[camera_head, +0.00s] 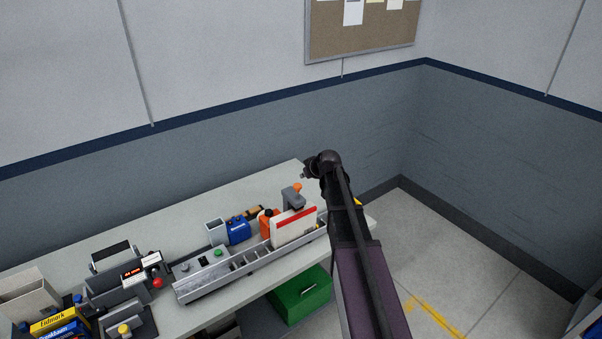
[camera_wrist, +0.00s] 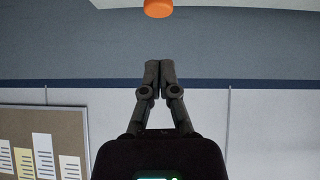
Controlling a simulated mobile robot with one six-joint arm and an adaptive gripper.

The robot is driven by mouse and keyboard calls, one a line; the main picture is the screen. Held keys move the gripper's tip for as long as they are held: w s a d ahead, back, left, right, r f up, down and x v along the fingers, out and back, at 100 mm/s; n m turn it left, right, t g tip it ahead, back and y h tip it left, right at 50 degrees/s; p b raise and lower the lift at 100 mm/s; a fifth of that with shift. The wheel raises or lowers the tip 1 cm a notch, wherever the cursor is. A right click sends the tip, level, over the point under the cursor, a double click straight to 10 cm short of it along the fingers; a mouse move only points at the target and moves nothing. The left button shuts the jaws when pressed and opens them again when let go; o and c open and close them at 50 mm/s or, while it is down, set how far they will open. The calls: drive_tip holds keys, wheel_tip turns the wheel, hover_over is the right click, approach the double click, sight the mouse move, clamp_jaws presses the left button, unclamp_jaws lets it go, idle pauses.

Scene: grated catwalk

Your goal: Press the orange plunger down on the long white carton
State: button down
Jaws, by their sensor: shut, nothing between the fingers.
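The orange plunger (camera_head: 297,187) tops a grey press-like fixture (camera_head: 292,199) at the long white carton (camera_head: 292,228), which has a red band on its side. Whether the fixture rests on the carton or stands behind it I cannot tell. My gripper (camera_head: 304,177) is shut and empty, close above the plunger in the head view, with no clear contact. In the wrist view the plunger (camera_wrist: 158,8) shows at the top edge, apart from my shut fingertips (camera_wrist: 160,64). The carton is not identifiable there.
A grey channel (camera_head: 250,262) runs along the bench front. A blue container (camera_head: 237,230) and an orange one (camera_head: 268,224) stand left of the carton. A machine with a red knob (camera_head: 157,283) is further left. A green bin (camera_head: 300,295) sits below. The back of the bench (camera_head: 190,206) is clear.

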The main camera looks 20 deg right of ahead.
drive_tip(key=shift+p+v, duration=1.15)
drive_tip(key=shift+v, duration=0.9)
drive_tip(key=s+a+f+m+g+h+b, duration=0.1)
drive_tip(key=s+a+f+g+b, duration=0.3)
drive_tip(key=s+f+b, duration=0.6)
drive_tip(key=s+a+f+m+g+h+b, duration=0.1)
drive_tip(key=s+a+f+g+b, duration=0.3)
drive_tip(key=s+f, duration=1.2)
drive_tip(key=s+a+m+b, duration=0.1)
drive_tip(key=s+a+b, duration=0.1)
drive_tip(key=a+b, duration=0.2)
drive_tip(key=shift+s+a+m+g+b, duration=0.3)
drive_tip(key=shift+a+b, duration=0.05)
drive_tip(key=shift+b, duration=1)
drive_tip(key=shift+a, duration=0.15)
